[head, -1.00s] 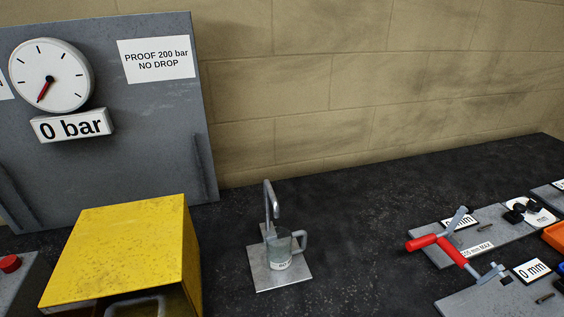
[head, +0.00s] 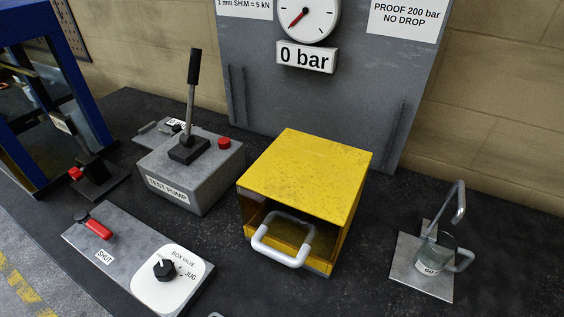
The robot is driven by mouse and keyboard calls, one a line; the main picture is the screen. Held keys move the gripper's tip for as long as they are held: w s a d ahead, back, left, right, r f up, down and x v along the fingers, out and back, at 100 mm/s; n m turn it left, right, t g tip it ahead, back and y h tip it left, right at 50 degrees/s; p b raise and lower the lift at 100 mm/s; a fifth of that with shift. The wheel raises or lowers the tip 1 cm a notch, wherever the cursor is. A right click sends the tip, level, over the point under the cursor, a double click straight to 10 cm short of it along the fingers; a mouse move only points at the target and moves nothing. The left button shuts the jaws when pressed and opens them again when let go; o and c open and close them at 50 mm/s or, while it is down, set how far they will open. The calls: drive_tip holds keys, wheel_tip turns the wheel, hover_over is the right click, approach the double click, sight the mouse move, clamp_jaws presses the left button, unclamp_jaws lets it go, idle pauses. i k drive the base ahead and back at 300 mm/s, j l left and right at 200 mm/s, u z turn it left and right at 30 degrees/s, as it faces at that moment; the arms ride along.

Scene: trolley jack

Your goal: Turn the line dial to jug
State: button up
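The line dial is a black knob (head: 164,270) with a white pointer mark, on a white plate (head: 178,289) at the lower left of the head view. The plate reads BOX VALVE, with JUG printed to the right of the knob. The white mark points up and to the left, away from JUG. A glass jug (head: 437,256) stands under a bent metal spout (head: 459,204) at the right. My gripper is not in view.
A yellow box (head: 308,172) with a grey handle stands in the middle. Left are the grey test pump (head: 191,172) with its upright lever, a red-handled lever (head: 97,228) marked SHUT, and a blue frame (head: 82,85). The gauge sign (head: 306,57) reads 0 bar.

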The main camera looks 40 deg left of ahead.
sight(164, 270)
drive_tip(key=u, duration=1.95)
